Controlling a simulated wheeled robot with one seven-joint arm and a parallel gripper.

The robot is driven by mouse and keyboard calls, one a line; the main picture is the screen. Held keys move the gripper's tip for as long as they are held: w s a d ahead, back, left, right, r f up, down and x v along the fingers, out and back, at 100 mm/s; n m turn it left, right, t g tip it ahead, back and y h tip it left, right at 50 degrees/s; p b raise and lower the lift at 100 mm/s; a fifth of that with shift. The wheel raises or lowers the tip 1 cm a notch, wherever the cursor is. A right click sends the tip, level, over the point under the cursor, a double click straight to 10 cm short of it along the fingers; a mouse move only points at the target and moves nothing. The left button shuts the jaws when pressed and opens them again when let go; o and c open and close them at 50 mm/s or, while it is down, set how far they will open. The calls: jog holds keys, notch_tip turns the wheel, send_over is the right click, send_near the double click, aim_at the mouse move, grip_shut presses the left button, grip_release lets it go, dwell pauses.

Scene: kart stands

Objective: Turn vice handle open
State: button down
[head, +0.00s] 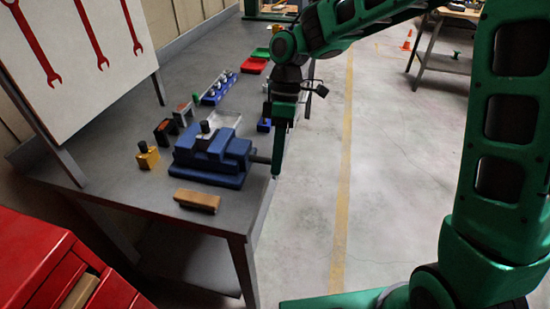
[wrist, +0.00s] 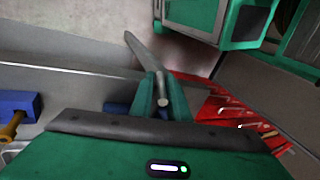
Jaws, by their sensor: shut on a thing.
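The blue vice (head: 212,158) stands near the front edge of the grey workbench, with a dark grey piece upright on top. Its grey handle (head: 261,160) sticks out to the right, past the bench edge. My gripper (head: 278,172) points down at the handle's outer end and is shut on it. In the wrist view, my green fingers (wrist: 156,88) close around the grey handle bar (wrist: 138,50), which slants away to the upper left. The round metal end between the fingers also shows. The fingers hide part of the handle in the head view.
A wooden-topped block (head: 197,200) lies in front of the vice, and a yellow block (head: 147,156) stands left of it. A blue rack (head: 218,89) and red trays (head: 252,66) lie farther back. A red tool cabinet (head: 40,265) stands at lower left.

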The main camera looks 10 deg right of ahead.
jog(key=g, duration=0.1)
jog(key=g+y, duration=0.1)
jog(key=g, duration=0.1)
jog(key=g+y, duration=0.1)
jog(key=g, duration=0.1)
jog(key=shift+w+d+f, duration=0.1)
jog(key=shift+w+f, duration=0.05)
jog(key=shift+w, duration=0.15)
jog(key=shift+f+g+y, duration=0.1)
jog(key=shift+g+y, duration=0.6)
jog(key=shift+g, duration=1.7)
jog(key=c, duration=1.8)
grip_release()
